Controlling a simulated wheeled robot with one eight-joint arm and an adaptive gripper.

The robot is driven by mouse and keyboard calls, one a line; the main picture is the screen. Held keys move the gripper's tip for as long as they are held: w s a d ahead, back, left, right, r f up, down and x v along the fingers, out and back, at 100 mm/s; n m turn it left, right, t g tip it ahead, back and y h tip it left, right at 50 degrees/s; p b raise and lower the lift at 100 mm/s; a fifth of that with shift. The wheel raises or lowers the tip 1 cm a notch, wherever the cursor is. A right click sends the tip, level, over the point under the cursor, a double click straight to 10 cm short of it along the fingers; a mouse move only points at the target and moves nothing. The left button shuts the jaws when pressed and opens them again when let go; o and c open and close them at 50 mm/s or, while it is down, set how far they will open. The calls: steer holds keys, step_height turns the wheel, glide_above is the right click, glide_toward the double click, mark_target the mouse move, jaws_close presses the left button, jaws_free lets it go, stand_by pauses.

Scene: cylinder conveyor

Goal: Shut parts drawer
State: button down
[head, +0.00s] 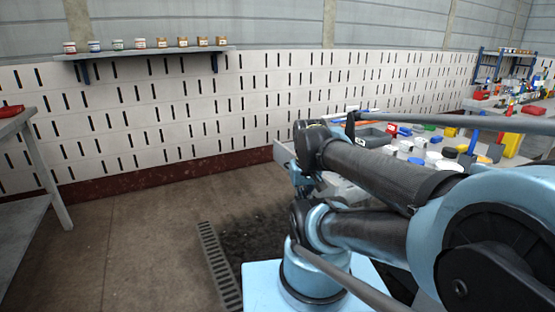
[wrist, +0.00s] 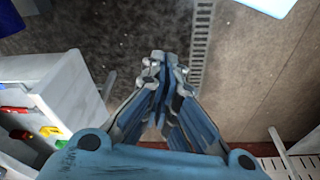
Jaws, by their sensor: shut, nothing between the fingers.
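My gripper (wrist: 163,62) is shut and empty in the wrist view, its fingertips together above the floor. In the head view my gripper (head: 300,182) is small and partly hidden behind my arm, near the left end of the workbench (head: 282,152). In the wrist view a pale, drawer-like unit (wrist: 68,88) stands to the left of my fingers, with a gap between them. Red, green and yellow items show at its left. I cannot tell for certain which part is the parts drawer or how far it is open. My arm hides much of the bench front in the head view.
A grey tray (head: 372,137) and many coloured parts lie on the bench. A wall shelf (head: 150,53) holds several jars. A grey table (head: 18,122) stands at far left. A drain grate (head: 220,266) crosses the floor. The floor left of my arm is clear.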

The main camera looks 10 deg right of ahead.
steer(key=w+a+r+n+h, duration=0.1)
steer(key=w+r+n, duration=0.35)
steer(key=w, duration=0.35)
steer(key=w+r+n+h, duration=0.1)
steer(key=w+r+n, duration=0.4)
steer(key=w, duration=0.4)
steer(key=w+a+f+n+h, duration=0.15)
steer(key=w+a+n, duration=0.35)
steer(key=w, duration=0.5)
steer(key=w+a+f+n+h, duration=0.1)
steer(key=w+a+f+n, duration=0.15)
steer(key=w+n, duration=0.6)
steer(key=w+d+f+m, duration=0.1)
steer(key=w+d+f, duration=0.3)
steer(key=d+f, duration=0.3)
steer(key=shift+f+m+g, duration=0.4)
steer(key=shift+f, duration=0.4)
steer(key=shift+a, duration=0.1)
